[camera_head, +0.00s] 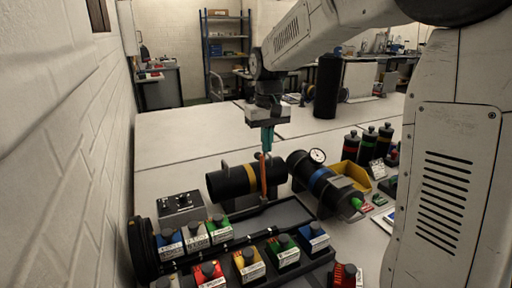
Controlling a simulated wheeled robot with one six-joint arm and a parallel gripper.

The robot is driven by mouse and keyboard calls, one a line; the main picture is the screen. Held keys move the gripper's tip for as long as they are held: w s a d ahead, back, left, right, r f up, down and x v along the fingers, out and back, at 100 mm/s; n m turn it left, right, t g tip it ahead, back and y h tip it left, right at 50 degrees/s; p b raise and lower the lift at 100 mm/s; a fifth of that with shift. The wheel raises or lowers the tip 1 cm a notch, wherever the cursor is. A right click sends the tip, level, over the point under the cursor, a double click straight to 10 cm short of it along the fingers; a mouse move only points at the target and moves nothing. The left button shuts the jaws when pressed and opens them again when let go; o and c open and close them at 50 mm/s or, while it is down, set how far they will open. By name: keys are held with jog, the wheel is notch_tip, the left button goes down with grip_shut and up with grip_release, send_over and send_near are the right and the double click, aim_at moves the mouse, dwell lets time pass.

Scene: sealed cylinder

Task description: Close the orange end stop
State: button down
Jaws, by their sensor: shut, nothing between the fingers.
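A narrow, upright orange piece (263,178), which looks like the orange end stop, stands at the front of a black cylinder (228,187) with a yellow band. The cylinder lies on its side in mid-table. My gripper (267,150) points down just above the orange piece, its teal fingers shut and empty. The fingertips overlap the top of the orange piece in the picture; I cannot tell whether they touch it. A second black cylinder (299,166) with a blue band, a round gauge (317,156) and a green tip (357,203) lies to the right.
In front is a black tray with several labelled blocks with coloured tops (248,262). A grey control box (181,205) stands at left. Black bottles (368,148) and a yellow bin (354,176) stand at right. A tall black cylinder (327,88) is behind. The back left table is clear.

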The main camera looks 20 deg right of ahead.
jog(key=w+d+r+t, duration=0.1)
jog(key=w+r+t, duration=0.15)
jog(key=w, duration=1.05)
jog(key=shift+n+g, duration=0.25)
jog(key=shift+n, duration=0.05)
jog(key=f, duration=0.3)
jog(key=w+f, duration=0.1)
jog(key=f, duration=0.6)
jog(key=shift+w+d, duration=0.2)
jog(key=s, duration=0.1)
jog(key=s+r, duration=0.1)
jog(key=shift+s, duration=1)
jog(key=shift+d, duration=0.1)
